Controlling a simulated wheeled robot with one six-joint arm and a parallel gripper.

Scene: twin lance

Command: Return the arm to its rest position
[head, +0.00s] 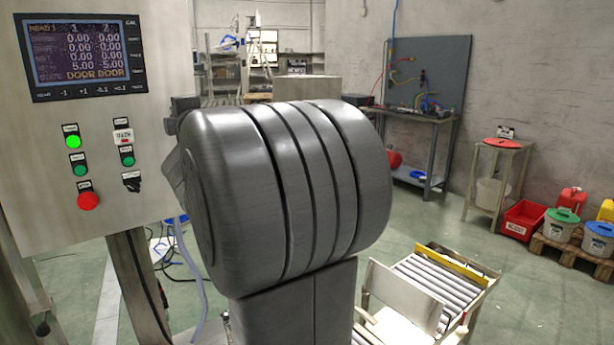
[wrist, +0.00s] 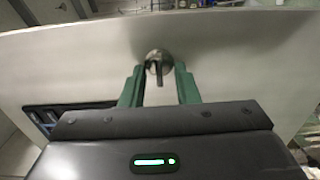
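In the wrist view my gripper (wrist: 159,76) shows two green fingers standing apart, with a clear gap between them. A round metal knob (wrist: 159,60) on a pale panel (wrist: 235,65) appears in line with this gap, near the fingertips. I cannot tell whether either finger touches it. Nothing is seen clamped between the fingers. In the head view my large grey arm link fills the middle, and my gripper cannot be made out there.
A control cabinet (head: 115,190) with a lit screen (head: 85,52) and a red button (head: 88,201) stands close at left. A roller conveyor (head: 425,290) is at lower right. A workbench (head: 425,125), small stand (head: 498,150) and red crate (head: 523,220) stand further back.

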